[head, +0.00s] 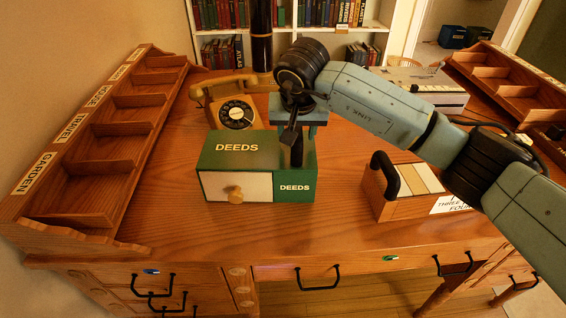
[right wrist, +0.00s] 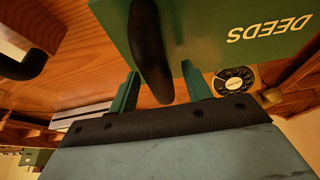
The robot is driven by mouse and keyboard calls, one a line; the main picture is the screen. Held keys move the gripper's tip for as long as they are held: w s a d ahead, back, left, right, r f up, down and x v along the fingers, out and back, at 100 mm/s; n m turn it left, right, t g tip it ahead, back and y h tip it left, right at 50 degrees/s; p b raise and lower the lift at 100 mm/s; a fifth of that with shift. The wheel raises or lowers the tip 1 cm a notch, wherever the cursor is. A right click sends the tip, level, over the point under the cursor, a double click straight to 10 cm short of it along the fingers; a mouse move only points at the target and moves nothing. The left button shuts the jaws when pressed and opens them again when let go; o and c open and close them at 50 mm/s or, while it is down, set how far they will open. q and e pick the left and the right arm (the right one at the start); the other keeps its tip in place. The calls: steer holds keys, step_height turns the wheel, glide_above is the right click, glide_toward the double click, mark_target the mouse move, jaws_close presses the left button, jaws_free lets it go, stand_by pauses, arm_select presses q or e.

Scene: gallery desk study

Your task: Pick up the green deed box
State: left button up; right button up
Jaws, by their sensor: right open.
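The green deed box (head: 222,158) stands on the wooden desk, with "DEEDS" lettering and a cream drawer front with a round wooden knob (head: 235,194). My right gripper (head: 293,148) is over the box's right part and hides some of it. In the right wrist view the green box (right wrist: 215,30) fills the top. A dark curved handle (right wrist: 150,45) on it reaches down between the two fingers of my right gripper (right wrist: 160,72). The fingers are apart, and no grip on the handle shows. My left gripper is not in view.
A rotary telephone (head: 232,105) stands behind the box. A wooden block with a black handle (head: 400,190) is to the right. Wooden sorting racks (head: 110,130) line the left. Desk surface in front of the box is clear.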

jaws_close()
stand_by(1.2)
steer(key=shift+w+r, duration=0.1)
steer(key=shift+r, duration=0.1)
